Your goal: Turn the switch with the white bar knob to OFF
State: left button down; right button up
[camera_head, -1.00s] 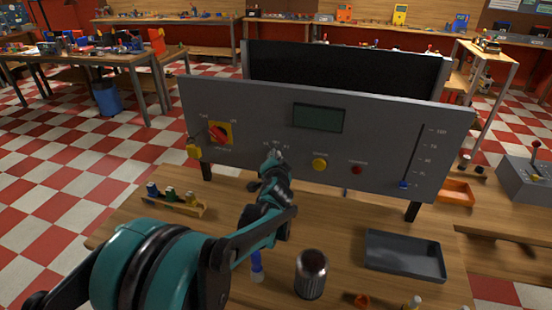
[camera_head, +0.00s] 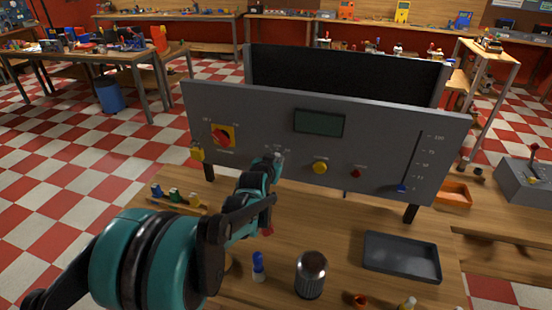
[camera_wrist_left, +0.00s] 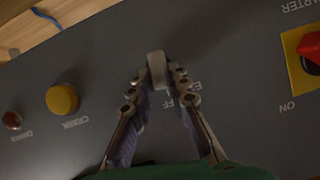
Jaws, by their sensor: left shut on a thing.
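The white bar knob (camera_wrist_left: 156,68) shows in the left wrist view on the grey panel, between the fingertips of my left gripper (camera_wrist_left: 160,82). The gripper is shut on the knob. The lettering beside it is partly covered by the fingers, so I cannot read the switch position for certain. In the head view my left gripper (camera_head: 275,161) is at the front face of the panel (camera_head: 385,140), left of the yellow button, and hides the knob. My right gripper is not in view.
The panel also carries a red rotary switch on a yellow plate (camera_head: 222,136), a yellow button (camera_head: 320,167), a red button (camera_head: 356,173) and a blue-tipped slider (camera_head: 402,188). On the table are a dark tray (camera_head: 402,257), a metal cylinder (camera_head: 311,274) and a blue-capped bottle (camera_head: 258,266).

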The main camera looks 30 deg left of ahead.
pick_arm(q)
jog(key=shift+a+n+h, duration=0.15)
jog(key=shift+n+h, duration=0.25)
jog(key=shift+n, duration=0.1)
dwell(0.3)
jog(key=c, duration=1.4)
grip_release()
jog(key=shift+c, duration=0.2)
jog(key=v, duration=1.2)
jog(key=shift+f, duration=0.1)
